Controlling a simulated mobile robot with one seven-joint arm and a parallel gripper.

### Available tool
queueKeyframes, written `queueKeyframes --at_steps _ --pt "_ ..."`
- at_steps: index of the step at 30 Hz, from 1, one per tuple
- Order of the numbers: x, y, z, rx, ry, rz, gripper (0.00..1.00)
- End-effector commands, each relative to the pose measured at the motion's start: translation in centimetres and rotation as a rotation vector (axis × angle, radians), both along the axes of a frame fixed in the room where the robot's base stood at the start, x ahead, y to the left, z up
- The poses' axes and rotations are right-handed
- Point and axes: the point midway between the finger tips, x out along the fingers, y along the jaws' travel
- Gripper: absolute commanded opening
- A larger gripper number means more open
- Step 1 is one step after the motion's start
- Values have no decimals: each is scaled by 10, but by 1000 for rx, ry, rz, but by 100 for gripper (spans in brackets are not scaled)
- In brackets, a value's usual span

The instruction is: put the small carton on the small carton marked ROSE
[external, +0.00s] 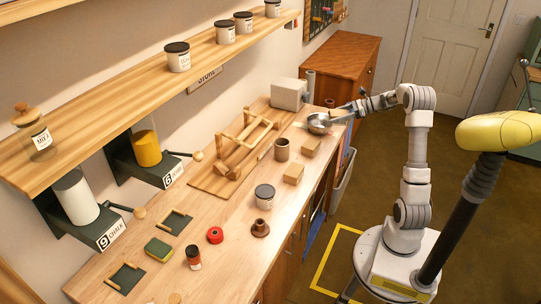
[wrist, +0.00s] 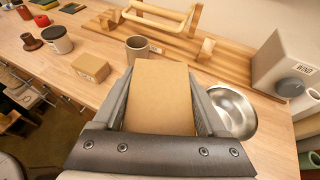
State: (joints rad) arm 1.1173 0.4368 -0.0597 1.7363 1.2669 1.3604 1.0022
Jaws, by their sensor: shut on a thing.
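A plain tan small carton (wrist: 160,97) fills the space between the two fingers of my gripper (wrist: 160,100) in the wrist view; the jaws are shut on it. In the external view my gripper (external: 345,112) is by the metal bowl at the far end of the worktop, and the held carton is hard to make out. One tan carton (external: 293,174) sits on the worktop, also seen in the wrist view (wrist: 90,67) left of my gripper. Another carton (external: 311,147) lies beyond it in the external view. I cannot read ROSE on any carton.
The metal bowl (wrist: 232,108) is just right of my gripper. A brown cup (wrist: 137,47) stands behind the held carton, before a wooden rack (external: 240,145). A grey box (wrist: 285,65) is at the right. A dark-lidded jar (external: 265,196) stands nearer the external camera.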

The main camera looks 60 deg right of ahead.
Motion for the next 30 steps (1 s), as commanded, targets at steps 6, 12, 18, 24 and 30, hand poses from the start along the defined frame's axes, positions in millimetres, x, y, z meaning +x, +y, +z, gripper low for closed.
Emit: queueKeyframes --at_steps 6,12,18,24,30 --pt "38 21 -28 4 0 3 12" --pt "77 41 -54 2 0 4 12" --pt "98 50 -66 0 0 0 12" --pt "100 51 -83 3 1 0 12" --pt "99 51 -109 3 1 -1 12"
